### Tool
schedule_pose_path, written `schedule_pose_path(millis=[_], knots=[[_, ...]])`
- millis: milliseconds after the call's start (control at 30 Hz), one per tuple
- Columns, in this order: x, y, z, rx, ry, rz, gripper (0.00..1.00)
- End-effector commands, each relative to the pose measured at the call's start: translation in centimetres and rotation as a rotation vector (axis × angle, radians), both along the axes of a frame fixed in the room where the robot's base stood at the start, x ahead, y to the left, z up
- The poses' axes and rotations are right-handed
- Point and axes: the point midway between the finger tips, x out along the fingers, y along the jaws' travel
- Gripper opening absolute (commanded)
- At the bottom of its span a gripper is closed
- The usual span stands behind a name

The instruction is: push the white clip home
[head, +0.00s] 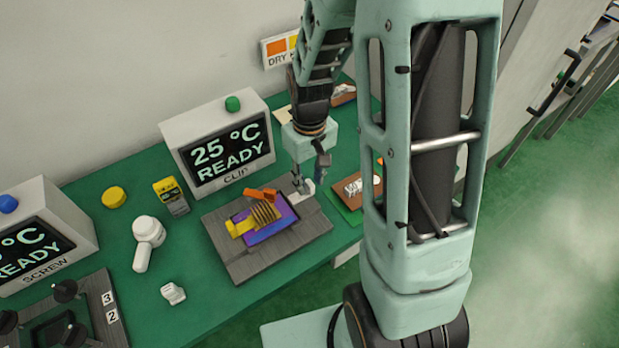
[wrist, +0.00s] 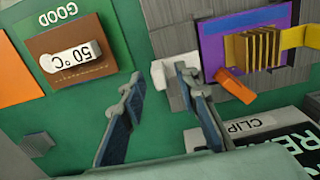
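The white clip (head: 307,187) sits at the right edge of a grey fixture (head: 235,262), beside a purple board (head: 273,232). In the wrist view the white clip (wrist: 160,74) shows just past my fingertips, partly hidden by one finger. My gripper (head: 311,178) is low over that edge. Its fingers (wrist: 158,82) stand apart with nothing held between them. The finger on the right in the wrist view overlaps the clip; I cannot tell whether it touches. The board carries a ribbed bronze block (head: 265,214), a yellow piece (head: 240,227) and an orange lever (head: 260,194).
The CLIP display box (head: 218,145) stands behind the fixture. A white knobbed tool (head: 147,240) and a small white part (head: 173,293) lie to the left, with bare green table between.

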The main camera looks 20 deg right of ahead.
Motion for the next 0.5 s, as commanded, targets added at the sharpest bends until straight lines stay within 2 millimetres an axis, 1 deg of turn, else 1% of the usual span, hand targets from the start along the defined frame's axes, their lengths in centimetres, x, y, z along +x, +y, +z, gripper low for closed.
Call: schedule_pose_path(millis=[167,267,433,500], knots=[[0.0,0.0,-0.01,0.0,0.0,0.0,0.29],[-0.01,0.0,0.0,0.0,0.0,0.0,0.2],[0.0,0.0,0.02,0.0,0.0,0.0,0.01],[0.0,0.0,0.02,0.0,0.0,0.0,0.0]])
